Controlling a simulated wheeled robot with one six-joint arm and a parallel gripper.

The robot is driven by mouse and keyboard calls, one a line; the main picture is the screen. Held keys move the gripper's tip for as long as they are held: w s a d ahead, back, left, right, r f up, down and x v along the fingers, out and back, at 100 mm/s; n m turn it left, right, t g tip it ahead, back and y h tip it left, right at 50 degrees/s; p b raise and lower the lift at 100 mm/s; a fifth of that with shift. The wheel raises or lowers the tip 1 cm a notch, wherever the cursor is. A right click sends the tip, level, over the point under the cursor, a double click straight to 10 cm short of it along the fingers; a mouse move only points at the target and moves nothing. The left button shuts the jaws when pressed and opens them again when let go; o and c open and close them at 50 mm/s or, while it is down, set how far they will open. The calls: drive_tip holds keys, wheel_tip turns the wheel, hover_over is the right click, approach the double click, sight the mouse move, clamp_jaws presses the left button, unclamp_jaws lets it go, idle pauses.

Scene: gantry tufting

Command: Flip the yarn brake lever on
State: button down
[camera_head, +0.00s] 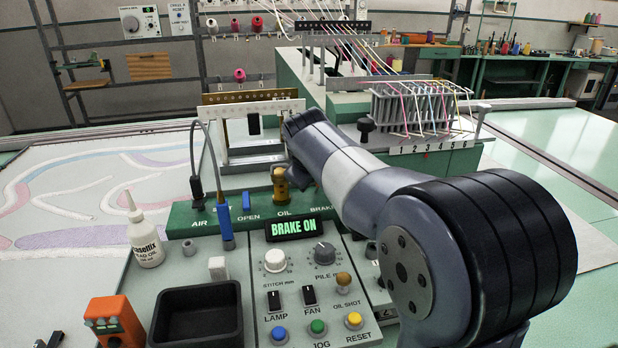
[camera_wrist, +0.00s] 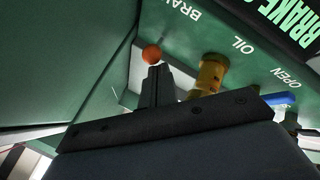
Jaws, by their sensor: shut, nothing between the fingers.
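The yarn brake lever shows in the wrist view as an orange ball knob (camera_wrist: 151,54) beside the "BRAKE" label; its stem is hidden. My gripper (camera_wrist: 157,72) is shut and empty, its fingertips right next to the knob in the picture. I cannot tell whether they touch it. In the head view my arm hides both the lever and the fingers. The green-lit display (camera_head: 293,227) reads "BRAKE ON"; part of it also shows in the wrist view (camera_wrist: 291,28).
A brass oil valve (camera_wrist: 210,75) stands beside the fingers, with the blue "OPEN" lever (camera_wrist: 278,99) further right. The console (camera_head: 262,262) carries knobs, switches and buttons.

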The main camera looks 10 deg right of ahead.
drive_tip(key=f+t+b, duration=0.1)
drive_tip(key=b, duration=0.2)
drive_tip(key=shift+s+f, duration=0.1)
drive_tip(key=shift+s, duration=0.3)
drive_tip(key=shift+s+t+b, duration=0.2)
drive_tip(key=shift+t+b, duration=0.1)
drive_tip(key=shift+b, duration=0.45)
drive_tip(key=shift+w+r, duration=0.1)
drive_tip(key=shift+r, duration=0.15)
drive_tip(key=shift+w+r+p, duration=0.1)
drive_tip(key=shift+w+p, duration=0.4)
drive_tip(key=shift+w, duration=0.15)
drive_tip(key=v, duration=1.1)
